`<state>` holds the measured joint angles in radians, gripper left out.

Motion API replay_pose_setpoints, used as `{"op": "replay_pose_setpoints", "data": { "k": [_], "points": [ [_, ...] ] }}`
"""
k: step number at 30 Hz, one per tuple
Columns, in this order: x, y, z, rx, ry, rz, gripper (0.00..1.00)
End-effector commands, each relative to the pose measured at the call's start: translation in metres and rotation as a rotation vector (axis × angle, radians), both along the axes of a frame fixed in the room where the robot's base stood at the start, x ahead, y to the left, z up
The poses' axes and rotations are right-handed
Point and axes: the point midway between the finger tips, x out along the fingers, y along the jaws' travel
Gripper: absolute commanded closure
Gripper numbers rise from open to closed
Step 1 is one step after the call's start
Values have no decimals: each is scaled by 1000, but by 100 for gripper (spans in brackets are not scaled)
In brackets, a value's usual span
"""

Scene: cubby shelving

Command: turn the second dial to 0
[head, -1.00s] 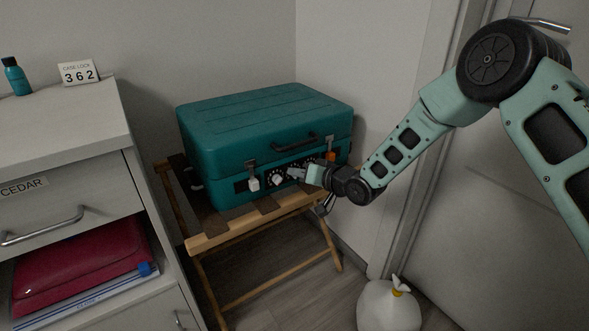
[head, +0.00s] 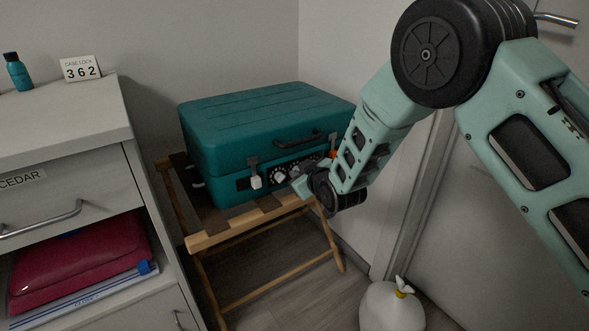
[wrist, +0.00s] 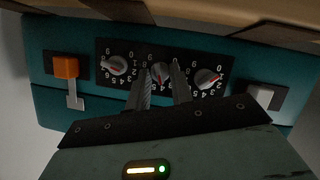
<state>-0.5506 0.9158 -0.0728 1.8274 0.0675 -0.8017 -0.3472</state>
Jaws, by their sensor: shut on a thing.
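The teal case (head: 240,125) stands closed on a wooden folding stand, with a black panel of three white-numbered dials on its front. My gripper (wrist: 164,86) is shut on this dial, one finger on each side. The number it points to is hard to read. The outer dials (wrist: 116,65) and (wrist: 208,78) are free. In the head view my gripper (head: 299,181) covers part of the panel.
An orange latch (wrist: 67,68) and a white latch (wrist: 262,95) flank the dials. A card reading CASE LOCK 362 (head: 80,68) stands on the cabinet (head: 60,120) at left. A white tied bag (head: 391,308) is on the floor. The wall is close behind the case.

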Motion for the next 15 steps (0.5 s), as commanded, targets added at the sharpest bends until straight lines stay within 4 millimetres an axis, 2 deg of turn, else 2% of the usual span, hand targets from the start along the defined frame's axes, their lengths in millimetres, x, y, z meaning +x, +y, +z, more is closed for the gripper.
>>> {"op": "replay_pose_setpoints", "data": {
  "k": [15],
  "points": [
    [-2,0,-5,-418,-263,-5,100]
  ]
}}
